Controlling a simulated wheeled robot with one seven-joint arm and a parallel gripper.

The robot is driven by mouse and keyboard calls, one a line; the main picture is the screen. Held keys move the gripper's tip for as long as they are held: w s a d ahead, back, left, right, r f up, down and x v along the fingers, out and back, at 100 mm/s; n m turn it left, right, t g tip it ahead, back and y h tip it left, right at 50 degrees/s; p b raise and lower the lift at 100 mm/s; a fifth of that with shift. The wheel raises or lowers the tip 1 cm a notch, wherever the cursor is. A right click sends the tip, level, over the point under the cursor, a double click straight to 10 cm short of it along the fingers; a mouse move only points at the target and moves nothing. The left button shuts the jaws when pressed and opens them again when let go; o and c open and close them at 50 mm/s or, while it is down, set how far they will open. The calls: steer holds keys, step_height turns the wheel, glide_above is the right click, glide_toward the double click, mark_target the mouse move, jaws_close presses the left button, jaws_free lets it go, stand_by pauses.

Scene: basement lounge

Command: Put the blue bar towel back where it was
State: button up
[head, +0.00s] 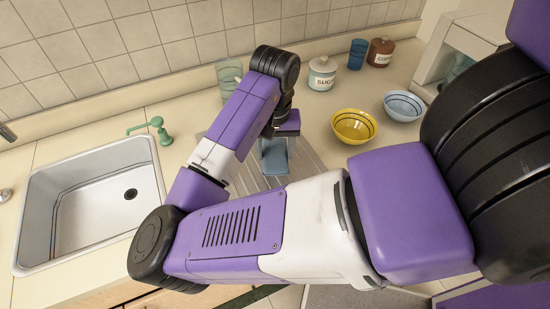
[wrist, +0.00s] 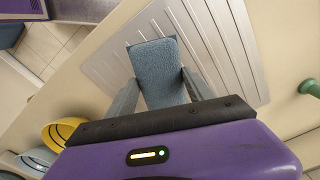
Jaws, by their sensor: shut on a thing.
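The blue bar towel (wrist: 158,72) is a folded grey-blue block of cloth. My gripper (wrist: 158,85) is shut on it, with one finger on each side, in the wrist view. The towel also shows in the head view (head: 274,158) below my gripper (head: 275,145), partly hidden by my arm. It is over the ribbed metal drainboard (wrist: 225,50), which also shows in the head view (head: 305,165). I cannot tell whether the towel touches the drainboard.
A white sink (head: 95,205) with a green tap (head: 152,127) lies left. A yellow bowl (head: 354,126), a blue-white bowl (head: 404,106), a sugar jar (head: 322,74), a brown jar (head: 381,52) and a blue cup (head: 357,54) stand right. A clear glass (head: 229,73) stands behind my arm.

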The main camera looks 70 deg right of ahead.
mark_target(275, 154)
steer(key=shift+f, duration=1.8)
steer(key=shift+f, duration=0.15)
steer(key=o, duration=1.3)
